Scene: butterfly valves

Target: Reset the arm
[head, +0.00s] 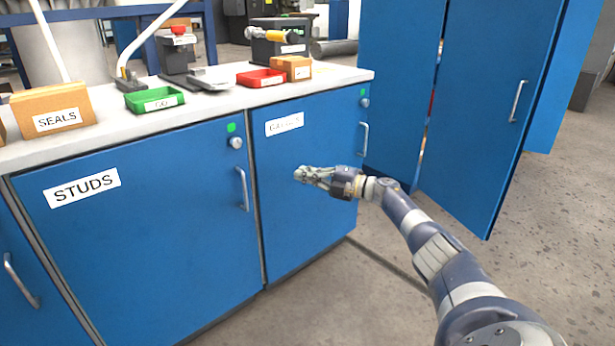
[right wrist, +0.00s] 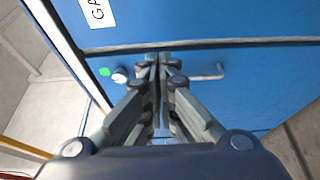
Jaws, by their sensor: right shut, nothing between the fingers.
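My right arm comes in from the lower right of the head view. Its gripper (head: 303,174) is shut and empty, in front of the blue cabinet door with the partly readable label (head: 284,124). In the right wrist view the shut fingers (right wrist: 157,62) point at a blue door front, with a bar handle (right wrist: 207,74) and a round knob lock (right wrist: 120,76) around them. I cannot tell the exact gap to the door. My left gripper is in neither view.
The STUDS door (head: 150,230) is closed at the left. The white worktop (head: 215,108) carries a green bin (head: 155,100), a red bin (head: 262,79) and a SEALS box (head: 52,112). A tall blue cabinet (head: 480,110) has a door ajar at the right. Open floor (head: 550,250) lies at the right.

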